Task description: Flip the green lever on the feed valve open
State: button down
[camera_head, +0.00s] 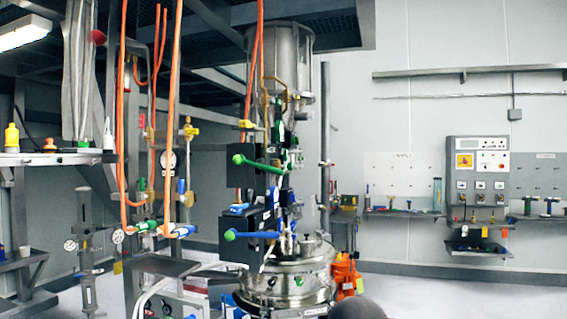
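A green lever (260,164) with a round green knob at its left end sticks out from a dark valve body (252,181) on the tall sifter column, near the middle of the head view. It slopes slightly down to the right. A blue lever (258,235) with a green knob sits lower on another dark block (262,222). I cannot tell which valve is the feed valve. My gripper is not seen; a dark rounded shape at the bottom edge may be part of my arm.
A steel vessel (289,278) stands below the levers, with an orange unit (345,272) to its right. Orange hoses (172,110) hang at the left. A shelf (55,158) with bottles is at far left. A control panel (477,178) is on the right wall. Floor at right looks clear.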

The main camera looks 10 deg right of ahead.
aim_at(239, 159)
jog(key=u, duration=0.05)
jog(key=k, duration=0.2)
jog(key=z, duration=0.3)
jog(key=i, duration=1.05)
jog(key=u, duration=0.4)
